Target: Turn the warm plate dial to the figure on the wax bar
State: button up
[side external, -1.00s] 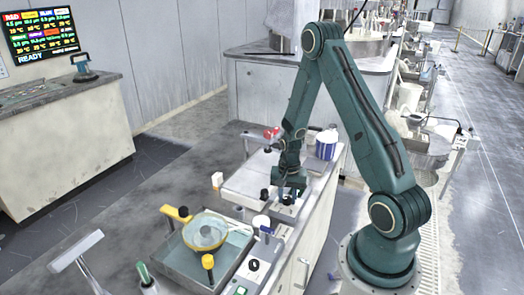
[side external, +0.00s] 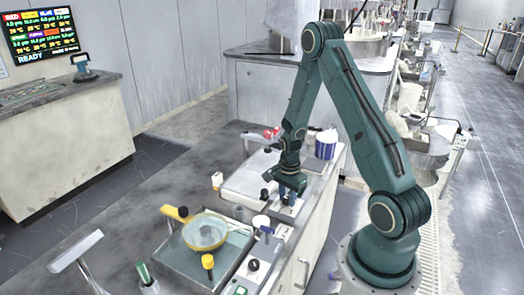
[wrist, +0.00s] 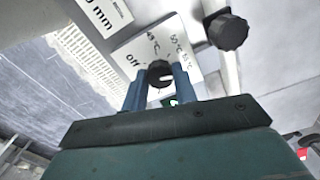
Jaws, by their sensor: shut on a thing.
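The warm plate dial (wrist: 159,72) is a small black knob on a white panel (wrist: 140,45) in the wrist view. The panel carries "off" and several °C figures around the dial; a 55 °C mark seems to stand upper right. My gripper (wrist: 160,80) has its two blue fingers shut on the dial, one on each side. Where the dial's pointer stands is hard to tell. In the side view my gripper (side external: 290,196) is down at the panel, and the dial is hidden there. No figure on a wax bar can be read; a small pale block (side external: 217,181) stands left of the plate.
Another black knob (wrist: 228,30) is close to the right of the dial in the wrist view. In the side view, a tray with a yellow-rimmed pan (side external: 205,232) stands in front. A blue and white tub (side external: 326,145) is behind my gripper.

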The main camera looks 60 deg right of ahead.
aim_at(287, 198)
jog(key=o, duration=1)
jog(key=shift+r, duration=0.15)
notch_tip(287, 198, up, 14)
jog(key=shift+f, duration=0.2)
dwell(0.4)
